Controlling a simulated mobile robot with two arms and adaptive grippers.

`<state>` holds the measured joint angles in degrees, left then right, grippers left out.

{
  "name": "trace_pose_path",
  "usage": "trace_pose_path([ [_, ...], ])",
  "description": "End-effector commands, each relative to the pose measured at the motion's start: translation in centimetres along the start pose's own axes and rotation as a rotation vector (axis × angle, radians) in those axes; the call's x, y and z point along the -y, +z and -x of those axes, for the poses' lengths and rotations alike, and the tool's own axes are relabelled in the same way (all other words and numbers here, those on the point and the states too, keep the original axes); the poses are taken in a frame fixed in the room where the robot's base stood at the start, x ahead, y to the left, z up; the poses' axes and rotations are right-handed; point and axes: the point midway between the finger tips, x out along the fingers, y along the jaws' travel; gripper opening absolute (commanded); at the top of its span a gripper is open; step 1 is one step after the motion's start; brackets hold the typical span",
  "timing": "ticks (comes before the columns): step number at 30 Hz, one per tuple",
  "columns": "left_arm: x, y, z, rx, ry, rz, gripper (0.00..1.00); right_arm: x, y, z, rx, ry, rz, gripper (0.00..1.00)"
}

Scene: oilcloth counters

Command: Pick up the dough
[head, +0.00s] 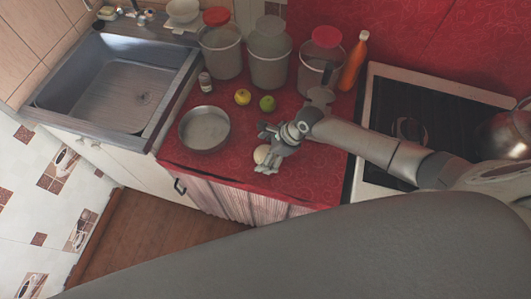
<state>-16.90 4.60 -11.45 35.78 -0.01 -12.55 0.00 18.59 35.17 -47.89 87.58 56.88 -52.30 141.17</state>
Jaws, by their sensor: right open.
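The dough (261,154) is a small pale round lump on the red counter, near its front edge. My right gripper (267,151) is open at the dough, with its fingers pointing down around or just above it. The fingers and hand hide part of the dough, and I cannot tell whether they touch it. My left gripper is not in view.
A round metal pan (204,130) stands left of the dough. A yellow fruit (243,97) and a green fruit (267,104) lie behind. Several buckets and an orange bottle (354,61) line the wall. A sink (112,86) is left, a stove (420,115) right.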

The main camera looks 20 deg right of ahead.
Motion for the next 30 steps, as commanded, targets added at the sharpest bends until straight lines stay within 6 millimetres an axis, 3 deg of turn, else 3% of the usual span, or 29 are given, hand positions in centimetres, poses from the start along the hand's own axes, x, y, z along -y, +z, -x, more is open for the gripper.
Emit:
trace_pose_path([
  [2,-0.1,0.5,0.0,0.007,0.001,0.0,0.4,0.0,0.0,0.0,0.0,0.0,0.0,0.91],
  [14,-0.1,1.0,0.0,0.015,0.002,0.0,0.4,0.0,0.0,0.0,-0.001,0.0,0.0,0.4],
  [23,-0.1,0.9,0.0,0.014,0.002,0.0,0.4,0.0,0.1,0.2,0.001,-0.001,0.0,0.4],
  [30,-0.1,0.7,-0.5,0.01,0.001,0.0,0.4,0.1,1.0,1.7,0.003,-0.003,0.002,0.4],
])
